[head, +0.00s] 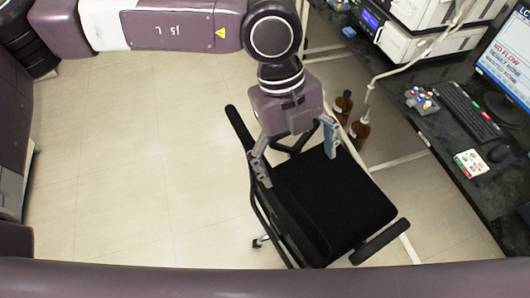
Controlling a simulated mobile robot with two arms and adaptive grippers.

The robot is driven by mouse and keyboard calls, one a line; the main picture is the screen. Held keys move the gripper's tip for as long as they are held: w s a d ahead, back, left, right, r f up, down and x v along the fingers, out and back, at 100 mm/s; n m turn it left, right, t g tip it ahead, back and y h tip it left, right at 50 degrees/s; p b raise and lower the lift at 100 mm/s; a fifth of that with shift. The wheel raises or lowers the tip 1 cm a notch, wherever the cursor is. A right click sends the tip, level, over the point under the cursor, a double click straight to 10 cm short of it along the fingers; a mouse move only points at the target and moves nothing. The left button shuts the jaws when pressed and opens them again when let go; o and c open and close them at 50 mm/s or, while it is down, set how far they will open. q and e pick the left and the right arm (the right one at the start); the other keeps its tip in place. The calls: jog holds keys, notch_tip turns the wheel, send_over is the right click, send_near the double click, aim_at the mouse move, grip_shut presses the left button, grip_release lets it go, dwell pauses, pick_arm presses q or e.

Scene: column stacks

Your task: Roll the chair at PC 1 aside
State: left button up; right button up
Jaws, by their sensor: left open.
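A black office chair (345,195) stands on the pale floor in the middle of the head view, seen from above. Its backrest is on the left side of the seat, and its armrests show at the upper left and lower right. Part of its base shows below left; the rest is hidden under the seat. My left gripper (297,158) points down over the chair's upper end, its fingers spread wide. One finger is beside the backrest, the other over the seat's upper edge. I cannot tell whether either touches. My right gripper is not in view.
A dark bench (440,140) runs along the right with a monitor (508,60), keyboard (465,108), mouse (498,153), vial rack (422,100) and small box (470,163). Instruments (425,40) stand at the upper right. Brown bottles (343,106) are beyond the chair. The floor (140,170) on the left is clear.

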aim_at(265, 156)
pick_arm(q)
jog(key=w+a+n+t+y, duration=0.2)
jog(key=w+a+y, duration=0.1)
jog(key=w+a, duration=0.3)
notch_tip(265, 156, down, 6)
jog(key=shift+s+a+f+b, duration=0.15)
jog(key=shift+f+b, duration=0.05)
jog(key=shift+b, duration=0.6)
notch_tip(265, 156, down, 6)
jog(key=b, duration=0.8)
jog(key=shift+r, duration=0.1)
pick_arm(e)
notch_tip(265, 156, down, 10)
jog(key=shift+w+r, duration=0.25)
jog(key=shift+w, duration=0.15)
